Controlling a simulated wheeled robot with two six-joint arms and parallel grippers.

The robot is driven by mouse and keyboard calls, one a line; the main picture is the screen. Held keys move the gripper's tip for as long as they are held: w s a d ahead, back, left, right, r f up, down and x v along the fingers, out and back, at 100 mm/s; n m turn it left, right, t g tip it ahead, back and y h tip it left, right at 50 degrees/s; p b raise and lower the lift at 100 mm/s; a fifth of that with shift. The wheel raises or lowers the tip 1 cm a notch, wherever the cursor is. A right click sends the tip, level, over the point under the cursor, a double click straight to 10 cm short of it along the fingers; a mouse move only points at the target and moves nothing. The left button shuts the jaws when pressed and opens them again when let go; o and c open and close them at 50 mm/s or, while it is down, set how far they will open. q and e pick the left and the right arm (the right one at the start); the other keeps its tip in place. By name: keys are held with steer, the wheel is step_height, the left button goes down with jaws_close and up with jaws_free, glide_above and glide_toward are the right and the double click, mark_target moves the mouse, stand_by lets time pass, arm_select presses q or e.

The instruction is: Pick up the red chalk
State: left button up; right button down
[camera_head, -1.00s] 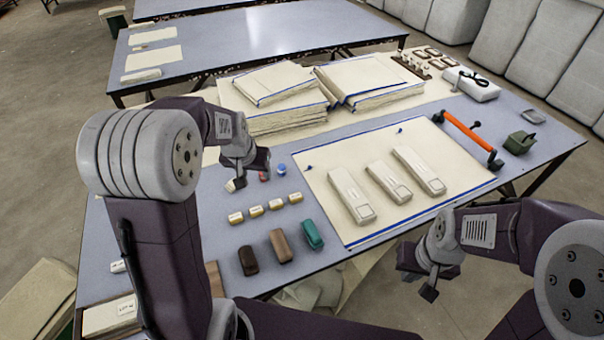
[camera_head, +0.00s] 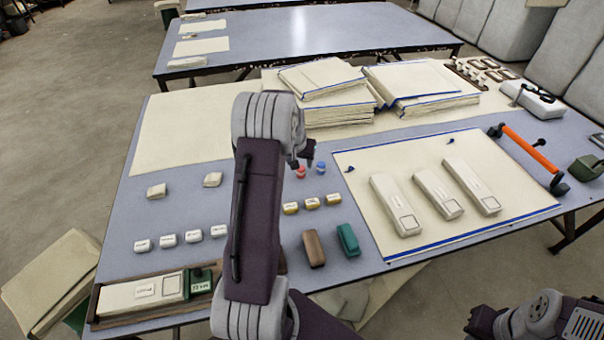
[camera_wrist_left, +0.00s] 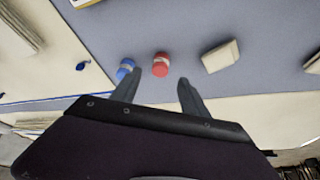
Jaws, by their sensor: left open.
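The red chalk (camera_head: 300,171) is a short red piece standing on the blue-grey table, just left of the blue chalk (camera_head: 321,167). My left gripper (camera_head: 303,155) is open and empty, close by the red chalk in the head view. In the left wrist view, the red chalk (camera_wrist_left: 161,64) shows between and just beyond the open left fingertips (camera_wrist_left: 160,78). The blue chalk (camera_wrist_left: 125,68) lies by the left-hand fingertip there. My right gripper (camera_head: 482,322) is at the lower right, partly cut off, away from the chalks.
Several small tan blocks (camera_head: 312,203) lie in front of the chalks. Brown (camera_head: 313,249) and green (camera_head: 348,240) blocks lie nearer the front edge. A pale block (camera_head: 213,180) lies to the left. A cream mat (camera_head: 360,220) with pale cases is on the right; cloth stacks (camera_head: 335,115) stand behind.

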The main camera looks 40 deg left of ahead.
mark_target(301, 169)
arm_select(q)
steer(key=x, duration=0.6)
steer(key=shift+w+a+f+b, duration=0.1)
steer(key=shift+f+b, duration=0.15)
steer(key=shift+b, duration=0.15)
steer(key=shift+r, duration=0.1)
steer(key=c, duration=0.4)
jaws_close()
